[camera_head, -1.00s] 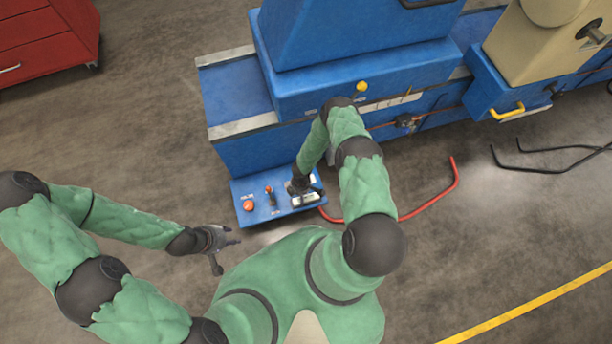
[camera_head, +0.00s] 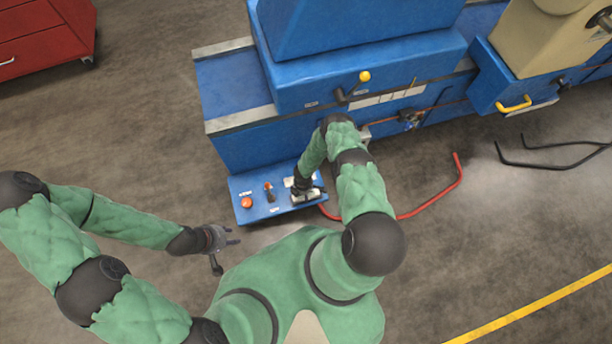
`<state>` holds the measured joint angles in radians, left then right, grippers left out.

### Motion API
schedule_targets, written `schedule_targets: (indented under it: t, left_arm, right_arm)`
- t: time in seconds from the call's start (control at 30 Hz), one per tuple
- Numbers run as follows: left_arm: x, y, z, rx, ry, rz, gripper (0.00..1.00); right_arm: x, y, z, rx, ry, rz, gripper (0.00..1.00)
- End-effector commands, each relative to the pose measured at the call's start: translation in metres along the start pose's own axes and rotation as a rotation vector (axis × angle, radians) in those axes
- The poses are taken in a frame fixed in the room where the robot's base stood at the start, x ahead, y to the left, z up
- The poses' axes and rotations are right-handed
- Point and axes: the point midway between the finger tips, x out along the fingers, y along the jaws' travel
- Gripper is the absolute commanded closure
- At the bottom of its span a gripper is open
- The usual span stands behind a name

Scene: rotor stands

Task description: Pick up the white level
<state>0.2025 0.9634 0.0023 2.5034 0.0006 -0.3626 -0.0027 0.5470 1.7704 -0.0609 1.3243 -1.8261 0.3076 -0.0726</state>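A small whitish block (camera_head: 310,196), which looks like the white level, lies at the right end of the blue control panel (camera_head: 240,186). My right gripper (camera_head: 303,188) points down right at it from above and covers part of it. Its fingers are too small and dark to tell whether they are apart or shut on it. My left gripper (camera_head: 226,252) is open and empty over the floor, left of and below the panel, with its two fingers spread.
The panel also carries a red button (camera_head: 246,203) and a small red-tipped lever (camera_head: 269,189). The big blue machine (camera_head: 345,75) stands behind it. A red bent bar (camera_head: 437,201) and a black one (camera_head: 545,164) are on the right. Open floor lies front right.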

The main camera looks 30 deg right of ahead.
Motion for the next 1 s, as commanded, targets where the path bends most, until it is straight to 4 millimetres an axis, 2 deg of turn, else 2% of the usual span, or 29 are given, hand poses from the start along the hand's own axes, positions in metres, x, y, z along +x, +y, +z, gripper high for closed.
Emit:
schedule_targets:
  t: [0.03,0.23,0.6,0.63,0.67,0.87,1.0]
  left_arm:
    - [0.010,-0.004,0.000,0.000,0.000,0.000,0.60]
    - [0.024,-0.009,-0.001,0.000,-0.001,0.000,0.60]
    - [0.026,-0.009,-0.001,0.000,0.000,0.000,0.60]
    - [0.026,-0.009,-0.001,0.000,0.000,0.000,0.60]
    - [0.026,-0.009,-0.001,0.000,0.000,0.000,0.60]
    - [0.026,-0.009,-0.001,0.000,0.000,0.000,0.60]
    - [0.026,-0.009,-0.001,0.000,0.000,0.000,0.60]
  right_arm:
    - [0.011,0.001,0.000,0.000,0.000,0.000,0.24]
    - [0.031,0.002,-0.001,0.000,0.000,0.000,0.24]
    - [0.035,0.002,0.000,0.000,0.000,0.000,0.24]
    - [0.035,0.002,0.000,0.000,0.000,0.000,0.26]
    - [0.035,0.002,0.000,0.000,0.000,0.000,0.35]
    - [0.035,0.002,-0.001,0.000,0.000,0.000,0.91]
    - [0.035,0.002,-0.001,0.001,0.000,0.000,0.92]
